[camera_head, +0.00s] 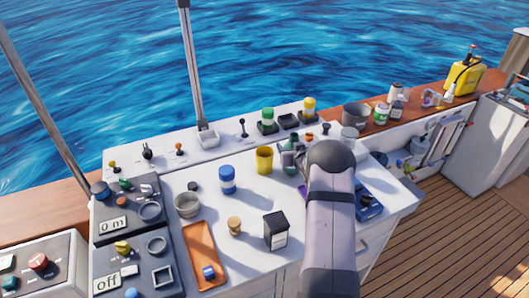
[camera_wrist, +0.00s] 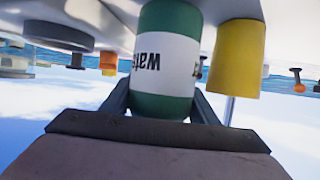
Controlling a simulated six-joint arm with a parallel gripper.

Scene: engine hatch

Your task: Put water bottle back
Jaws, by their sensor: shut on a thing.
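The water bottle is green with a white label reading "wat…", shown upside down in the wrist view (camera_wrist: 165,65). My gripper (camera_wrist: 160,105) is shut on it, with a dark finger on each side. In the head view the bottle (camera_head: 289,158) shows just left of my arm, right of the yellow cup; my arm hides much of my gripper. I cannot tell whether the bottle touches the counter.
The yellow cup (camera_head: 264,160) stands close beside the bottle and also shows in the wrist view (camera_wrist: 237,60). A blue-and-white jar (camera_head: 227,180), a black box (camera_head: 276,231) and an orange tray (camera_head: 203,262) occupy the front counter. A tall post (camera_head: 193,70) rises at the back.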

